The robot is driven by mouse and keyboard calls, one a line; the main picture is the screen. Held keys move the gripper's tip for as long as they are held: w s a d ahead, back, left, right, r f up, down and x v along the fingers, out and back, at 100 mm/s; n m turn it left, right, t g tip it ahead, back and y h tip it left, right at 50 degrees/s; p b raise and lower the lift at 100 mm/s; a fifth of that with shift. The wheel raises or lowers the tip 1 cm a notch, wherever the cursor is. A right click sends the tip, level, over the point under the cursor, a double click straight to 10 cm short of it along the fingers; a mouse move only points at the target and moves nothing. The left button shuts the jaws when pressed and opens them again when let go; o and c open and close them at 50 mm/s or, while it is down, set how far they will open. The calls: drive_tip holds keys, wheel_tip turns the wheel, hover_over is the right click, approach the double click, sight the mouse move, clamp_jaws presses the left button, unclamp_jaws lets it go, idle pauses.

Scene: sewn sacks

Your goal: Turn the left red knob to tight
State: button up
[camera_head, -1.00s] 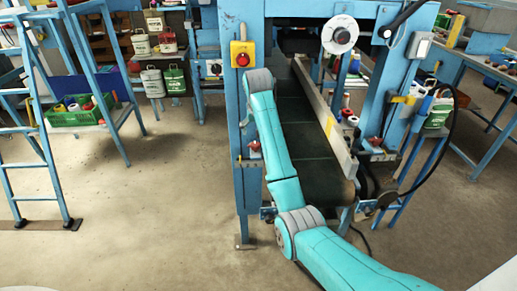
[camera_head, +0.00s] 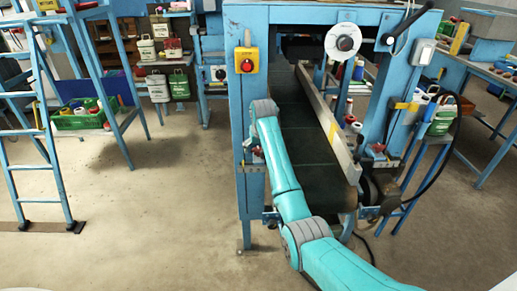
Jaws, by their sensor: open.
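The left red knob (camera_head: 257,152) sits on the blue left post (camera_head: 252,205) of the machine, low beside the belt. My arm's link passes just right of it and partly covers that spot. A second red knob (camera_head: 377,149) is on the right side of the machine, past the metal rail. My gripper does not show; the far end of my visible arm is a grey joint above the left knob, and what lies beyond it is hidden. I cannot tell the knob's setting.
A yellow box with a red button (camera_head: 246,61) is on the left post above my arm. The dark belt (camera_head: 318,165) and metal rail (camera_head: 328,122) lie right of my arm. A blue ladder (camera_head: 45,150) and green crate (camera_head: 84,117) stand left. Floor between is clear.

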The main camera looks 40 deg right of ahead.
drive_tip(key=shift+f, duration=0.15)
drive_tip(key=c, duration=1.1)
drive_tip(key=shift+w+m+h, duration=0.1)
drive_tip(key=shift+m+h, duration=0.2)
drive_tip(key=shift+m, duration=0.5)
drive_tip(key=shift+c, duration=0.2)
drive_tip(key=o, duration=1.1)
drive_tip(key=shift+o, duration=0.2)
drive_tip(key=v, duration=1.2)
drive_tip(key=shift+w, duration=0.15)
